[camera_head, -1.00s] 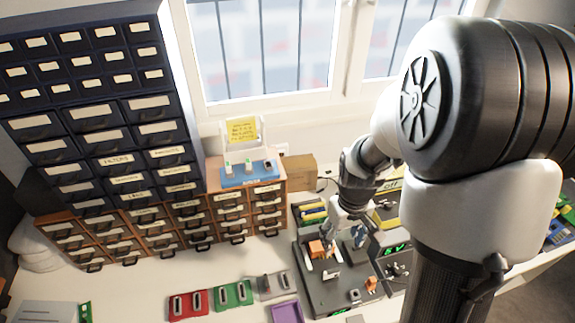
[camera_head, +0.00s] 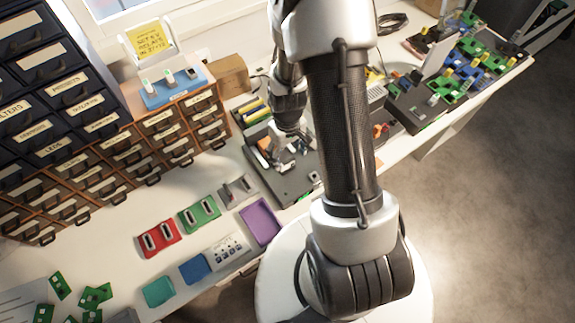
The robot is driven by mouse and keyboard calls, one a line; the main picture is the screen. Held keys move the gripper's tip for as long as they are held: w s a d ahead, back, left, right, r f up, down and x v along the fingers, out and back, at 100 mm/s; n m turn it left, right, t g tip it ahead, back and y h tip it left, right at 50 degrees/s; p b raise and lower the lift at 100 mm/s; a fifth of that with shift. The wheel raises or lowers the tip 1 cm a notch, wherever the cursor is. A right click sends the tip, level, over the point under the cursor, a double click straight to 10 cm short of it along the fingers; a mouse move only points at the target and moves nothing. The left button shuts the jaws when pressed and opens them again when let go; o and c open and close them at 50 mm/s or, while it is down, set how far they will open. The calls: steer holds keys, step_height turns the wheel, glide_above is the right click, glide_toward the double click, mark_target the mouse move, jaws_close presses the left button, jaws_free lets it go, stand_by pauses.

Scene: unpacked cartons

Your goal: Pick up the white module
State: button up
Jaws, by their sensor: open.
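My gripper (camera_head: 283,152) points down over the dark grey board (camera_head: 256,158) on the bench, just left of my arm. It is small and partly hidden here. Small pale parts show at its fingertips, and I cannot tell whether one of them is the white module. Small white upright pieces (camera_head: 170,79) also stand on a blue tray (camera_head: 158,99) on top of the small drawer cabinet, clear of the gripper. I cannot tell which piece is the white module. My arm hides the right part of the board.
Drawer cabinets (camera_head: 110,165) stand at the left. Green circuit boards (camera_head: 455,88) crowd the right end. Bare bench lies between cabinets and holders.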

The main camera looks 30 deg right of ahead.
mark_target(288, 161)
step_height(288, 161, down, 5)
steer(key=shift+s+f+b, duration=0.1)
steer(key=shift+f+b, duration=0.05)
steer(key=shift+b, duration=0.8)
steer(key=shift+a, duration=0.1)
steer(key=shift+c, duration=0.2)
steer(key=c, duration=1)
